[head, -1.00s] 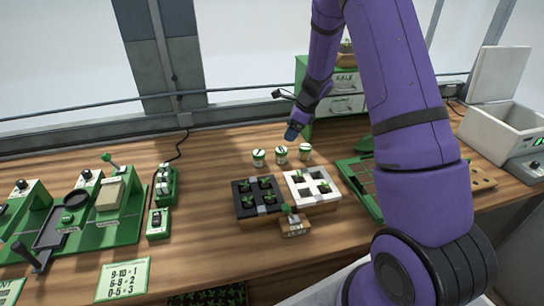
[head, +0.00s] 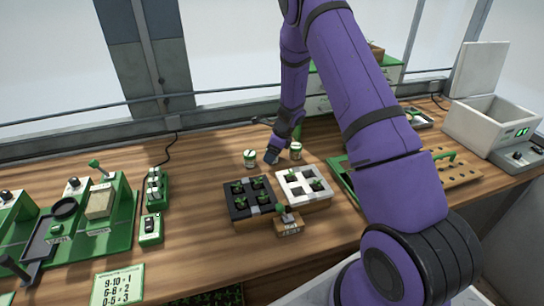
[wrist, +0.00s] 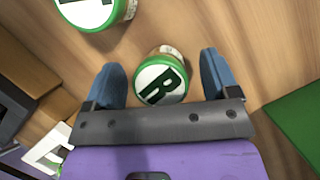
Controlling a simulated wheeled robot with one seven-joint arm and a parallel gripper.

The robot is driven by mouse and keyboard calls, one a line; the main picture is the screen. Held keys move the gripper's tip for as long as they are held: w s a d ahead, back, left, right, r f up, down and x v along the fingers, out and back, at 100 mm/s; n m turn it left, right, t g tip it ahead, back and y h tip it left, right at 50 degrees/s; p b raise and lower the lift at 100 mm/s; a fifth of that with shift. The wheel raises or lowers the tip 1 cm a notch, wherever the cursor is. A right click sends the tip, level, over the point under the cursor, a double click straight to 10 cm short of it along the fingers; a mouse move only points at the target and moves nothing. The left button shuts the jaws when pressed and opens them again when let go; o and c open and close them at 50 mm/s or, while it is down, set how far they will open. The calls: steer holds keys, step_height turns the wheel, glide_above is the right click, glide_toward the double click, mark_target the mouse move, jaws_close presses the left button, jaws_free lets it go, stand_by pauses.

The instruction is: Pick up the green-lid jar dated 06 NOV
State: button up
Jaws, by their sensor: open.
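My gripper (head: 272,157) is open and low over the row of small jars at the back of the bench. In the wrist view its two blue fingers (wrist: 160,80) stand on either side of a jar (wrist: 162,78) with a green-rimmed white lid marked with a dark "R". A second jar with a green-rimmed lid (wrist: 95,10) is partly cut off at the upper left. In the head view, one jar (head: 250,159) shows left of my gripper and another (head: 296,151) right of it; the middle one is hidden. No date is readable.
A black seedling tray (head: 238,212) and a white one (head: 318,201) sit in front of the jars. A green cabinet (head: 390,73) stands behind my arm. Bare wood lies left of the jars.

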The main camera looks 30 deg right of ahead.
steer(key=shift+w+a+f, duration=0.2)
steer(key=shift+f, duration=0.45)
steer(key=shift+c, duration=0.5)
steer(key=c, duration=0.9)
steer(key=shift+r, duration=0.1)
steer(key=shift+c, duration=0.2)
